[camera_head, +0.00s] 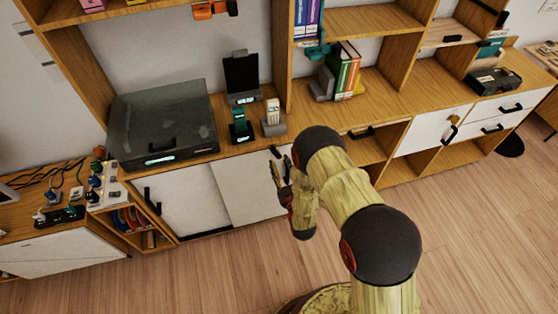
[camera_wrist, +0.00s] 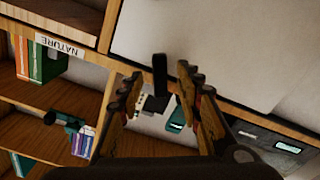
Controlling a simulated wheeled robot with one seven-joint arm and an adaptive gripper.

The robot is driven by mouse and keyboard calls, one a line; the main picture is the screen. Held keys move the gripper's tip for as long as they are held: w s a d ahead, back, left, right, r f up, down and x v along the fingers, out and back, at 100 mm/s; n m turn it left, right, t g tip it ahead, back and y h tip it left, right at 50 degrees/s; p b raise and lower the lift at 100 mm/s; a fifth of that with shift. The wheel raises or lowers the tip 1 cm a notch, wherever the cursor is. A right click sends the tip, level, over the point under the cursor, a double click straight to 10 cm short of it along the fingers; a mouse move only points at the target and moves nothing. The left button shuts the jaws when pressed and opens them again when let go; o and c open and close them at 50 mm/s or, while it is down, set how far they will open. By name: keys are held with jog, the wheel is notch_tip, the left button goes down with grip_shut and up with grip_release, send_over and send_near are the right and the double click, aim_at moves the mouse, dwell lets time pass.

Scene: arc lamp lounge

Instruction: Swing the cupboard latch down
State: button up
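The white cupboard door (camera_head: 245,184) is below the wooden counter, and its black bar (camera_head: 275,151) is near the door's upper right corner. In the wrist view, which looks upside down, the black bar (camera_wrist: 160,70) stands upright between my fingers, close to the counter edge. I take this bar to be the latch; its pivot is not clear. My gripper (camera_head: 280,163) is in front of the bar. Its fingers (camera_wrist: 160,80) are spread, with gaps on both sides of the bar. I cannot tell how far the bar is from the fingertips in depth.
A turntable (camera_head: 163,122), a phone (camera_head: 272,121) and a dark stand (camera_head: 241,78) are on the counter (camera_head: 300,118). Books (camera_head: 345,70) stand on it further right. Another white door (camera_head: 434,130) with a black handle is at the right. The floor (camera_head: 235,262) in front is clear.

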jog(key=shift+x, duration=1.4)
jog(key=shift+c, duration=0.8)
grip_shut()
